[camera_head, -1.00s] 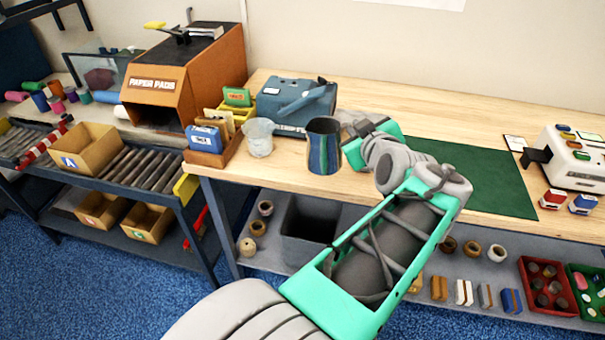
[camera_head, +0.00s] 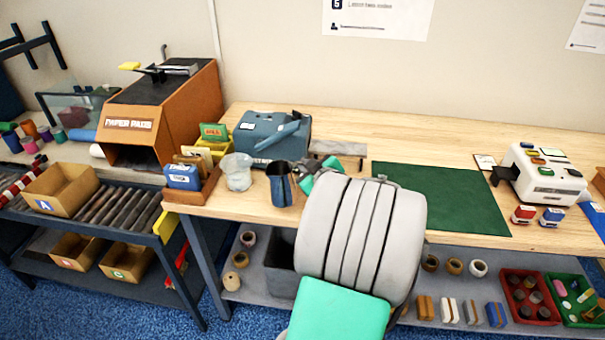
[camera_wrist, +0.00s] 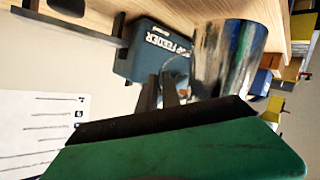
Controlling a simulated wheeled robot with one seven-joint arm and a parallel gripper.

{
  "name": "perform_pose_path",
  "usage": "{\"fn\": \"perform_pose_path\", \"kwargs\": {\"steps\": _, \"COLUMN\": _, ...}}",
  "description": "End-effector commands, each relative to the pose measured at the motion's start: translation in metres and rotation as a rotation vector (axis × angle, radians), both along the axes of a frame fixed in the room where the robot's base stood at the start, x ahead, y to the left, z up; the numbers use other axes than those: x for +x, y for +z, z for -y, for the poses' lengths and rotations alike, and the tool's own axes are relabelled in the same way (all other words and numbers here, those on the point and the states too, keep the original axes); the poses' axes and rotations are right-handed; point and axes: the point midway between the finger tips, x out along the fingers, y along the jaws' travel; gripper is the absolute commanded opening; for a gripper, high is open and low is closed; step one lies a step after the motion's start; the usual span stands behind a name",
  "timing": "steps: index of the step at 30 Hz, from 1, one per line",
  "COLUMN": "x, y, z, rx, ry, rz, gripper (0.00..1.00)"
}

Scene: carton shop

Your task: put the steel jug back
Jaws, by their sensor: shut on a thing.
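The steel jug (camera_head: 281,187) shows as a dark metal cup with blue on its side, close to the right of a clear beaker (camera_head: 238,172). In the wrist view the jug (camera_wrist: 232,58) is large, shiny and tilted in the turned picture. My gripper (camera_head: 303,176) is at the jug's right side, shut on it. Its dark fingers (camera_wrist: 172,90) reach the jug's wall in the wrist view. The jug is near the table's front edge; I cannot tell whether its base touches the tabletop.
A blue feeder (camera_head: 272,138) stands behind the jug. A box of cards (camera_head: 190,190) is left of the beaker. A green mat (camera_head: 440,198) lies to the right, with a white machine (camera_head: 545,175) beyond it. A dark bin (camera_head: 282,262) is on the shelf below.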

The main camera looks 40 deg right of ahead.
Motion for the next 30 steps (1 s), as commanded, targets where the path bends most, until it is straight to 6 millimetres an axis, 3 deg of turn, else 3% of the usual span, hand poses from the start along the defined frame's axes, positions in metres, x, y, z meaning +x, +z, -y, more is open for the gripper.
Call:
{"fn": "perform_pose_path", "kwargs": {"steps": 5, "x": 0.012, "y": -0.017, "z": 0.008, "rx": 0.001, "ry": 0.001, "rz": 0.001, "gripper": 0.00}}
{"fn": "perform_pose_path", "kwargs": {"steps": 10, "x": 0.012, "y": -0.042, "z": 0.009, "rx": 0.002, "ry": -0.001, "rz": 0.000, "gripper": 0.00}}
{"fn": "perform_pose_path", "kwargs": {"steps": 17, "x": 0.012, "y": -0.047, "z": 0.009, "rx": -0.001, "ry": 0.000, "rz": 0.001, "gripper": 0.00}}
{"fn": "perform_pose_path", "kwargs": {"steps": 18, "x": 0.012, "y": -0.049, "z": 0.008, "rx": 0.000, "ry": 0.000, "rz": -0.001, "gripper": 0.11}}
{"fn": "perform_pose_path", "kwargs": {"steps": 24, "x": 0.012, "y": -0.048, "z": 0.008, "rx": 0.000, "ry": 0.000, "rz": 0.000, "gripper": 0.27}}
{"fn": "perform_pose_path", "kwargs": {"steps": 30, "x": 0.012, "y": -0.048, "z": 0.008, "rx": 0.000, "ry": 0.000, "rz": 0.000, "gripper": 0.30}}
